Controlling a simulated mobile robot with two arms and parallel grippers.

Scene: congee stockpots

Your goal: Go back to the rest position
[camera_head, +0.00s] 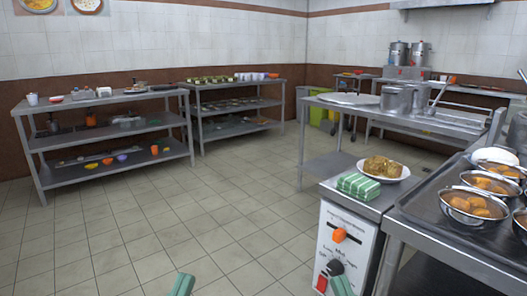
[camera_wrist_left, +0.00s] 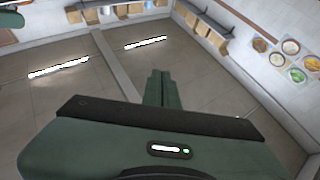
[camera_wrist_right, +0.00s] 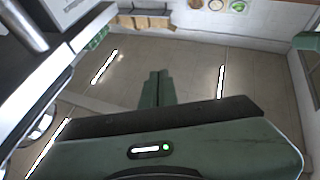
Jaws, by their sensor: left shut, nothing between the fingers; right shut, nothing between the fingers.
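My left gripper (camera_head: 183,285) shows at the bottom edge of the head view, left of centre. Its green fingers (camera_wrist_left: 159,85) are together and empty in the left wrist view. My right gripper (camera_head: 341,286) shows at the bottom edge, further right, in front of the white control panel (camera_head: 347,245). Its fingers (camera_wrist_right: 157,86) are together and empty in the right wrist view. Neither gripper touches anything that I can see. Most of both arms is out of the head view.
The counter at right carries a folded green cloth (camera_head: 358,186), a plate of food (camera_head: 383,170) and several metal bowls (camera_head: 474,204). Shelf racks (camera_head: 108,101) stand at back left. A steel table (camera_head: 395,112) with pots stands behind. The tiled floor (camera_head: 190,200) in the middle is clear.

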